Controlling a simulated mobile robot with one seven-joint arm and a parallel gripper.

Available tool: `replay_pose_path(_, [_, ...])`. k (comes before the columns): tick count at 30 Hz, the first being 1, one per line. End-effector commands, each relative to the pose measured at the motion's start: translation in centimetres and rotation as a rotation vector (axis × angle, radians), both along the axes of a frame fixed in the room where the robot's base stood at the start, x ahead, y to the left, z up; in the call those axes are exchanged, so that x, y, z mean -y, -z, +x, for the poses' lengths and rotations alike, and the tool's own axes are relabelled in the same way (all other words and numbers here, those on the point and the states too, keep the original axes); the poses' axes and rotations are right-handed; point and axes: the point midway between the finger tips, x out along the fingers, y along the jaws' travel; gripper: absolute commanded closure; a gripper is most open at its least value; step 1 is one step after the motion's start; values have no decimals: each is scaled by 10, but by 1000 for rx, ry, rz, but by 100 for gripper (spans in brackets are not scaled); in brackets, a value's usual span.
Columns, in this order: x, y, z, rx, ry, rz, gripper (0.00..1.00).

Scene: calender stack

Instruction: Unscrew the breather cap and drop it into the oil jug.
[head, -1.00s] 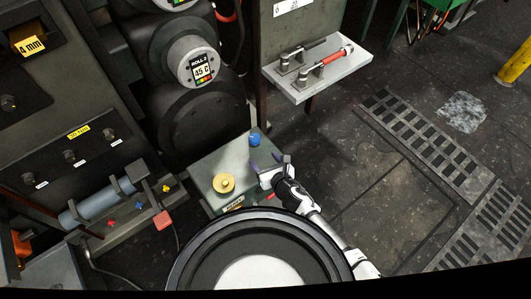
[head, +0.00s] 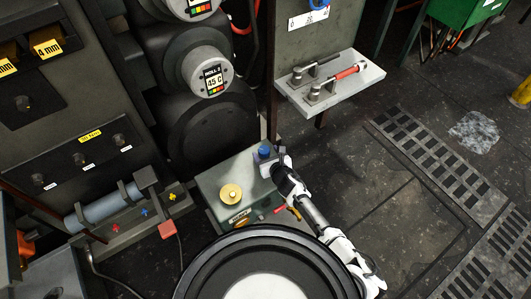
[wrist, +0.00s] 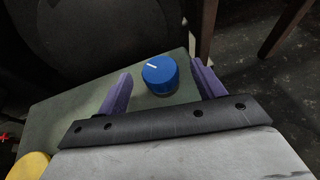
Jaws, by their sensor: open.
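A blue round cap (head: 264,151) with a white mark stands on the far right part of the grey-green box (head: 213,178). I take it as the breather cap; it also shows in the wrist view (wrist: 160,75). My gripper (head: 267,163) is open at the cap. In the wrist view its purple fingers (wrist: 161,68) stand on either side of the cap, with a gap visible at each side. A yellow round cap (head: 231,195) sits on the same box, left and nearer, and its edge shows in the wrist view (wrist: 30,166). I cannot make out an oil jug.
A dark roll (head: 205,125) stands close behind the box. A shelf (head: 345,91) with clamps, one red-handled, sticks out at the upper right. A blue-grey cylinder (head: 100,207) and a red block (head: 167,229) lie left of the box. The floor (head: 385,220) to the right is open.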

Motion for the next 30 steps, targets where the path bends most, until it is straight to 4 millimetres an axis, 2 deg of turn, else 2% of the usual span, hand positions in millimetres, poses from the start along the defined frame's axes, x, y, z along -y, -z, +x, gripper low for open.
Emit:
replay_pose_path(6, [-6,5,10,-1,-1,1,32])
replay_pose_path(15, [-5,5,11,-1,1,2,32])
replay_pose_path(26, [-5,5,11,-1,0,0,78])
replay_pose_path(27, [-5,5,11,-1,0,0,61])
replay_pose_path(30, [-5,5,11,-1,-1,1,74])
